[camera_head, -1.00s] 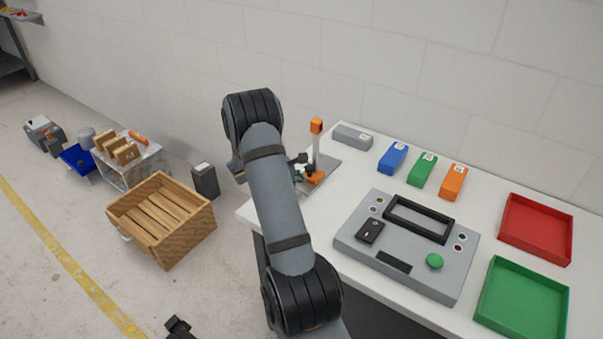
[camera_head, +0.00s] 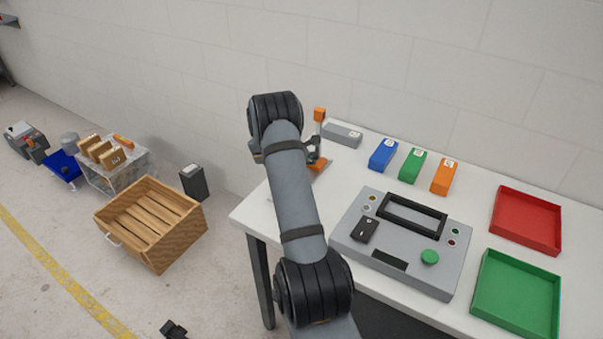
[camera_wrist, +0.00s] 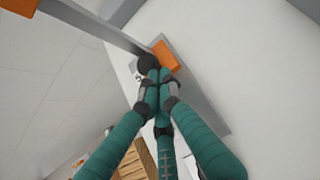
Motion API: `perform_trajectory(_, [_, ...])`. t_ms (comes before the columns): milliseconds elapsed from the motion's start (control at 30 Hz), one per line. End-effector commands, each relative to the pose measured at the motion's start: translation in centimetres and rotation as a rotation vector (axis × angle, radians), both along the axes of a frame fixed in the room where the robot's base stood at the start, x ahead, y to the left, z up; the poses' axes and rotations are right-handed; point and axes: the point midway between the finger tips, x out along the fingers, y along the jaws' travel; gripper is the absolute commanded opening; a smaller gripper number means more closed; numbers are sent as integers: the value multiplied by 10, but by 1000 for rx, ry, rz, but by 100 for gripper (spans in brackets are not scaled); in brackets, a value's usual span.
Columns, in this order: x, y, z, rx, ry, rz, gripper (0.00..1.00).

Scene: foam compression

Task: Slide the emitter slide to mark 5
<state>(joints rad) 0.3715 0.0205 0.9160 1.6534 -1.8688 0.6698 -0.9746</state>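A fixture with an orange-topped post (camera_head: 319,115) and a low orange block (camera_head: 319,166) stands at the table's back left corner; I take it to be the emitter slide's fixture. In the wrist view the orange block (camera_wrist: 164,54) lies on a grey strip, with a round black knob (camera_wrist: 147,63) beside it. My gripper (camera_wrist: 157,76) has its teal fingers drawn together, tips right at the knob. I cannot tell whether they touch it. Small marks show by the knob, but no number is readable. In the head view my arm largely hides the gripper and the fixture's base.
A grey control panel (camera_head: 455,262) sits in front. Red (camera_head: 555,215) and green (camera_head: 480,300) trays are at right. A wooden crate (camera_head: 185,232) is on the floor.

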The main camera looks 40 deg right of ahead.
Motion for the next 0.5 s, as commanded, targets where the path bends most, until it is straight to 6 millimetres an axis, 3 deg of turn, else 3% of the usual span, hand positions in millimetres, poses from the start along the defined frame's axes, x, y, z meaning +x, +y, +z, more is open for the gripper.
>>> perform_trajectory(133, [-4, -18, -3, 2, 4, -2, 0])
perform_trajectory(500, [-4, -20, -2, 1, 4, -2, 0])
